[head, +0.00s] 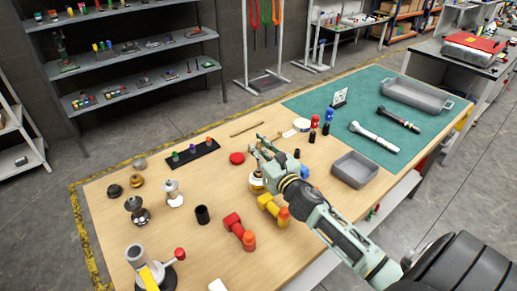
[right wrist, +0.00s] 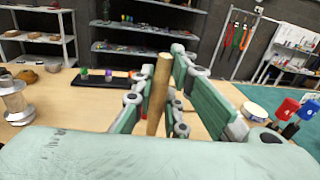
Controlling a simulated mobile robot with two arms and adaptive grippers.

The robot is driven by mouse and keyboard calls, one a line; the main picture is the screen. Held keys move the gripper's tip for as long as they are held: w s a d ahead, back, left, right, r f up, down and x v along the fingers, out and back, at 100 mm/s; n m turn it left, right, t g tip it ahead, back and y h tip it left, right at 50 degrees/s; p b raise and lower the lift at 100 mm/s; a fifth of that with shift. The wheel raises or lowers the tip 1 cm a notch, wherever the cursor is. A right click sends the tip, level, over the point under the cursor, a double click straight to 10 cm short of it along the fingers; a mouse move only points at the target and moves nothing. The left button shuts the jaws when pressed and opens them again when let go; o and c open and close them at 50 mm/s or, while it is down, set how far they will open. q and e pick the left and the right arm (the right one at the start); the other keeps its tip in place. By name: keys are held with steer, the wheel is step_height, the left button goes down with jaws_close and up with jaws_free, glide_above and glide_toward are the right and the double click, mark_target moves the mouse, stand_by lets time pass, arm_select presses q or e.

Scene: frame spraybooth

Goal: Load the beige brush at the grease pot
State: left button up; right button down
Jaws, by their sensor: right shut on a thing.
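My right gripper (head: 262,152) reaches over the middle of the wooden table. It is shut on a tan wooden handle, seen in the right wrist view (right wrist: 159,95) standing nearly upright between the fingers; it looks like the beige brush. The brush's bristle end is hidden. A small white and amber jar (head: 256,183), possibly the grease pot, stands just below the gripper in the head view, partly covered by it. I cannot tell whether the brush touches it. My left gripper is not in view.
A red disc (head: 237,158) and a black tray with coloured pieces (head: 192,154) lie beyond the jar. Yellow (head: 272,207) and red (head: 238,228) pieces and a black cup (head: 202,214) stand nearer. A grey bin (head: 354,169) is to the right.

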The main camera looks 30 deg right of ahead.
mark_target(258, 140)
steer(key=shift+r+p, duration=2.05)
steer(key=shift+r, duration=0.5)
